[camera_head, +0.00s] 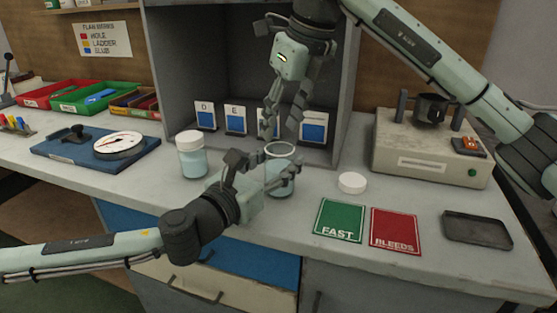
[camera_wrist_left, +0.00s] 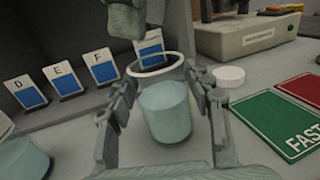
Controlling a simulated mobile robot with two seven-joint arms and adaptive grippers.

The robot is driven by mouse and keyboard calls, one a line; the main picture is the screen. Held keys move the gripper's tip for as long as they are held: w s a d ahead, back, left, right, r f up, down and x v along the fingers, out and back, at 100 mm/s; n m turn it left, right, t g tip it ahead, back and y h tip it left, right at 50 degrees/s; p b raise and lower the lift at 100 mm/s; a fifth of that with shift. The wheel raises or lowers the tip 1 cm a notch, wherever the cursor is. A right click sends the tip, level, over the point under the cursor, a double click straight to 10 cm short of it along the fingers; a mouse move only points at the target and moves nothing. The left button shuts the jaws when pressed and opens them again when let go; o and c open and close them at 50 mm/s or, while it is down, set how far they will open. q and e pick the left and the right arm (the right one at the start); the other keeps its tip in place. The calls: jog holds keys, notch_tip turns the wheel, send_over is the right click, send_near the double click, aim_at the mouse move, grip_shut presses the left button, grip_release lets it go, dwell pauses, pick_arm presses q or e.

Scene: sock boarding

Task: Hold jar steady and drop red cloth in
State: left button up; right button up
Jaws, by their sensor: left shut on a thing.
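A clear open glass jar (camera_head: 281,187) with pale blue-green liquid stands upright on the bench in front of the grey booth; it also shows in the left wrist view (camera_wrist_left: 166,112). My left gripper (camera_head: 262,176) is shut around the jar, with a finger on each side in the left wrist view (camera_wrist_left: 163,118). My right gripper (camera_head: 281,125) points down above the jar, its fingers apart with a gap between them. I see no cloth between them. The red cloth is not visible in either view, and none shows inside the jar.
A second, capped jar (camera_head: 192,155) stands left of the held one. A white lid (camera_head: 352,183) lies to the right, near the green FAST card (camera_head: 339,220), red BLEEDS card (camera_head: 396,231) and dark tray (camera_head: 477,230). Lettered swatch cards (camera_head: 235,119) stand in the booth. A beige machine (camera_head: 428,158) is at the right.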

jog(key=v, duration=1.2)
pick_arm(q)
jog(key=o, duration=1.4)
jog(key=shift+c, duration=0.2)
